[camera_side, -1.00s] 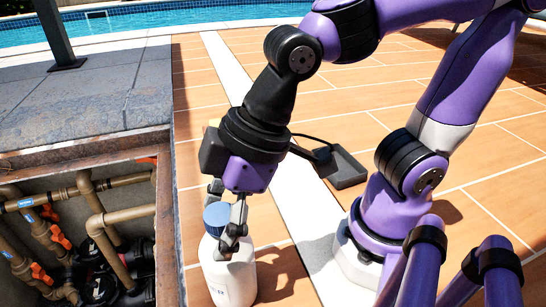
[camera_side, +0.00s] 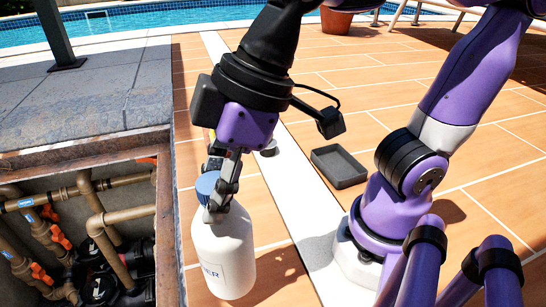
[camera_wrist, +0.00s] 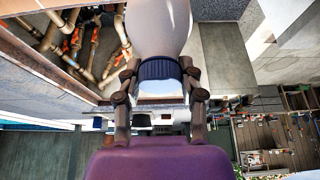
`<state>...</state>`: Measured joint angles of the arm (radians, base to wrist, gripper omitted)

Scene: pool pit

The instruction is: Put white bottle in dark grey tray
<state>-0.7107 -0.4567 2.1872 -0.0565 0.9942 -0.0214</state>
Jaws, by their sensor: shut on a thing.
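The white bottle (camera_side: 225,250) has a blue cap and a printed label. It hangs from my gripper (camera_side: 219,198), tilted a little, near the pit edge at the lower middle of the side view. My gripper is shut on it at the cap and neck. In the wrist view, the two fingers of my gripper (camera_wrist: 160,82) flank the dark blue cap, and the bottle's white body (camera_wrist: 158,28) extends upward in the picture. The dark grey tray (camera_side: 346,182) lies empty on the tiles, right of and behind the bottle, beside my arm's base.
An open pit with pipes (camera_side: 105,220) lies to the left, bordered by a rusty edge (camera_side: 168,230). A terracotta pot (camera_side: 337,20) and the pool are farther back. Tiles around the tray look clear.

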